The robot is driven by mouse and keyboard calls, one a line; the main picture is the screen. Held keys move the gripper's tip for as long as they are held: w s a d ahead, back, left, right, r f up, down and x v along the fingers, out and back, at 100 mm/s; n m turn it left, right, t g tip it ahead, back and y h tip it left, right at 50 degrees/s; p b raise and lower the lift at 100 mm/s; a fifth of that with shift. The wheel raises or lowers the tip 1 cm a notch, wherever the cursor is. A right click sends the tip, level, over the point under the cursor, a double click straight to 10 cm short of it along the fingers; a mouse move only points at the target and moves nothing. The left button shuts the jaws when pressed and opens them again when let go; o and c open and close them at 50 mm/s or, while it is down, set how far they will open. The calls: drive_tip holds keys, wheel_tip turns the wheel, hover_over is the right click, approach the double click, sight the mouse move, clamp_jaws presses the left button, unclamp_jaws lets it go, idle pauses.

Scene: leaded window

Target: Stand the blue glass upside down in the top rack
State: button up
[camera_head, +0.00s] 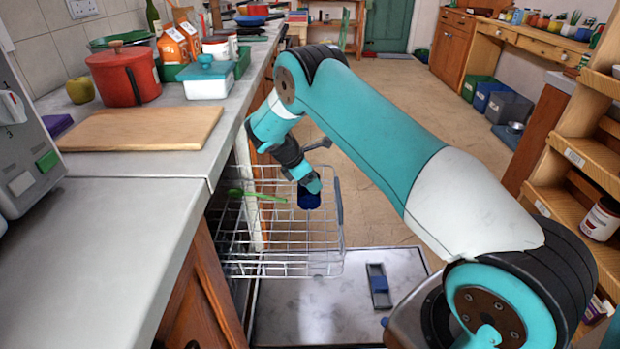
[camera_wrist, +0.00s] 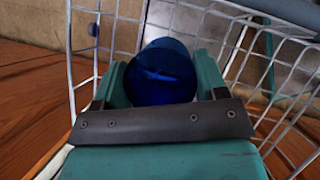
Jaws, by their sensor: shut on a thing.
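The blue glass (camera_head: 309,198) is in my gripper (camera_head: 308,186), at the right side of the pulled-out wire top rack (camera_head: 285,268). In the wrist view the blue glass (camera_wrist: 160,74) sits between the two teal fingers of my gripper (camera_wrist: 162,92), which are shut on it. One round end of the glass faces the wrist camera; I cannot tell if it is the mouth or the base. White rack wires (camera_wrist: 120,22) surround it in that view. Whether the glass touches the rack floor is hidden.
A green utensil (camera_head: 255,195) lies at the rack's left. Below is the open dishwasher door (camera_head: 320,310) with a detergent compartment (camera_head: 379,286). The counter (camera_head: 100,235) edge stands close on the left. Wooden shelves (camera_head: 560,205) stand on the right.

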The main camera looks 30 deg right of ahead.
drive_tip(key=o, duration=1.2)
wheel_tip(320, 180, up, 20)
drive_tip(key=p, duration=0.3)
